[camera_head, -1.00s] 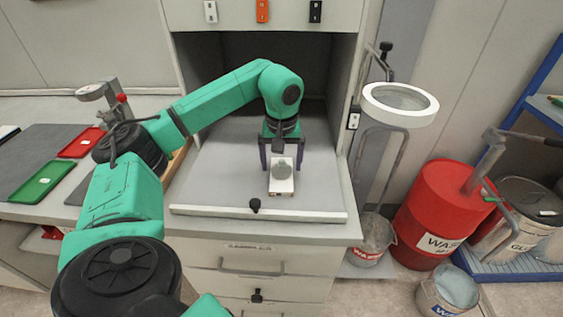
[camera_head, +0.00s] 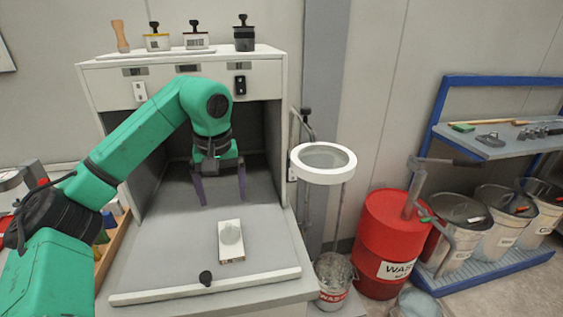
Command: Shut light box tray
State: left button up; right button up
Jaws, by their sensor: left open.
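The light box (camera_head: 262,65) is a pale cabinet with a dark open bay. Its grey tray (camera_head: 150,262) is pulled out in front of the bay, with a pale front lip and a black knob (camera_head: 206,278) at the lip's middle. A small white block with a round grey piece on it (camera_head: 231,241) sits on the tray. My left gripper (camera_head: 222,200) is open and empty, fingers pointing down over the tray, behind the white block and apart from it. My right gripper is not in view.
Stamps with black handles (camera_head: 196,37) stand on the box top. A ring magnifier lamp (camera_head: 323,164) is right of the tray. A red drum (camera_head: 390,240) and a small bucket (camera_head: 333,282) stand on the floor at right. A blue shelf (camera_head: 490,145) holds tools.

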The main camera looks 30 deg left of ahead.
aim_at(175, 252)
jog(key=k+l, duration=0.8)
jog(key=l, duration=0.1)
